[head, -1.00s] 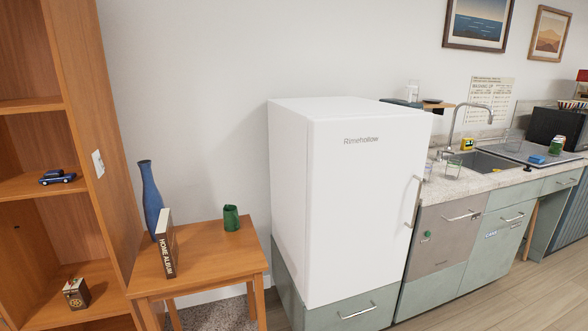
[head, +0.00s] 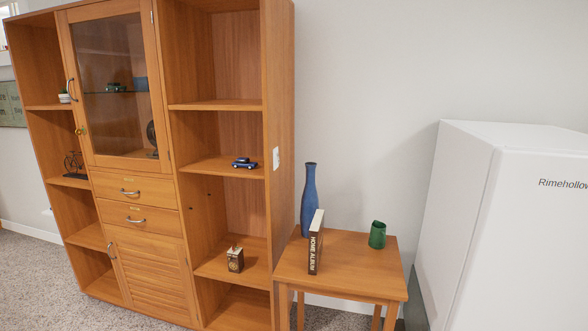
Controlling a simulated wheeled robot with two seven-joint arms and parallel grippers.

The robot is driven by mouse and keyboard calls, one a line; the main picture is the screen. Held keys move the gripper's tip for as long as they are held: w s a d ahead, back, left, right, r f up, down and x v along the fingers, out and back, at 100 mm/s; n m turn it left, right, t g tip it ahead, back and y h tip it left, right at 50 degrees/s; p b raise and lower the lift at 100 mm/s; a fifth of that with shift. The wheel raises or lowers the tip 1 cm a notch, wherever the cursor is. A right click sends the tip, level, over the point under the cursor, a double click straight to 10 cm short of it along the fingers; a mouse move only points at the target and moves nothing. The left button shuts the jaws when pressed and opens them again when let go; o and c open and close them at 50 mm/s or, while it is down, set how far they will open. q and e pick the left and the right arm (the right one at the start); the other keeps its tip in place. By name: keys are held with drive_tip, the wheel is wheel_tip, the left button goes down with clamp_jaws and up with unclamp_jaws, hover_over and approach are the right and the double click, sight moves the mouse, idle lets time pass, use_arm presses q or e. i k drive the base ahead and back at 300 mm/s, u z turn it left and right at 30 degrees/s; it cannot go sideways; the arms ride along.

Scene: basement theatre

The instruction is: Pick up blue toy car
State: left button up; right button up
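The small blue toy car (head: 244,163) sits on a middle shelf of the wooden cabinet's right-hand open column, near the shelf's front right. It stands upright on the shelf board (head: 220,169). Nothing touches it. Neither of my grippers shows in the head view.
The wooden cabinet (head: 140,184) has a glass door, drawers and a louvred door. A white fridge (head: 490,220) stands right.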

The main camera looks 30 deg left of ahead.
sight(241, 160)
drive_tip(key=u, duration=0.8)
drive_tip(key=i, duration=1.3)
drive_tip(key=z, duration=0.3)
